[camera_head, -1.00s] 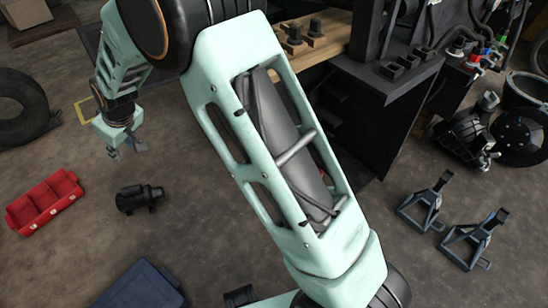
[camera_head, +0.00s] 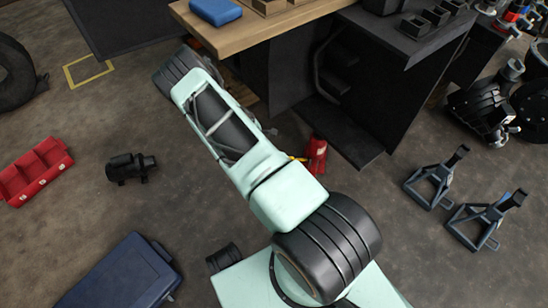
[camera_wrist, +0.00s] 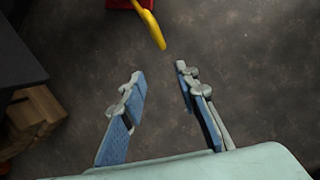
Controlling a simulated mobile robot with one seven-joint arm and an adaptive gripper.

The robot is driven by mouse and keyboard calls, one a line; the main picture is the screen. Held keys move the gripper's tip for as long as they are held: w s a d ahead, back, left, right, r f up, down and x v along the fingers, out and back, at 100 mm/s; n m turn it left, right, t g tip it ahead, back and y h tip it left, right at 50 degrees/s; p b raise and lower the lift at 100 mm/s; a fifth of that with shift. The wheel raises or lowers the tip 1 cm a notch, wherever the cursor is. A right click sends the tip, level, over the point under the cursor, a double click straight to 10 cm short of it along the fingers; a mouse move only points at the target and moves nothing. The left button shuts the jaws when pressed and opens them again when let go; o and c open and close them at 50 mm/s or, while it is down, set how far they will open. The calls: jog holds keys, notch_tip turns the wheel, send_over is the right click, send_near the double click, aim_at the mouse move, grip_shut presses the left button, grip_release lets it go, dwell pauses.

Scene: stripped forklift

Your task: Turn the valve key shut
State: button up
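A yellow bar (camera_wrist: 150,22), which looks like the valve key, sticks out from a red body (camera_wrist: 125,3) at the top of the wrist view. In the head view the red body (camera_head: 316,155) stands low beside the dark bench, with a bit of yellow (camera_head: 297,158) at its left, partly behind my arm. My gripper (camera_wrist: 158,72) is open and empty, with its two blue-padded fingers apart. The yellow bar's end lies just beyond the fingertips in the wrist picture, not between them. In the head view my gripper is hidden behind my arm.
A dark bench (camera_head: 400,60) and a wooden tabletop (camera_head: 260,30) stand close behind the red body. Wood blocks (camera_wrist: 35,115) show at left in the wrist view. Jack stands (camera_head: 435,180) are at right; a red tray (camera_head: 37,170) and blue case (camera_head: 125,272) are at left.

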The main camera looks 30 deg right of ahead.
jog(key=shift+n+h, duration=0.4)
jog(key=shift+n, duration=0.1)
jog(key=d+b+x, duration=0.1)
jog(key=x, duration=0.3)
jog(key=s+b+x, duration=0.1)
jog(key=b+x, duration=0.1)
jog(key=x, duration=0.3)
jog(key=d+r+b+x, duration=0.1)
jog(key=x, duration=0.4)
jog(key=shift+s+d+f+b, duration=0.15)
jog(key=shift+s+d+b, duration=0.15)
jog(key=shift+s+d, duration=0.15)
grip_shut()
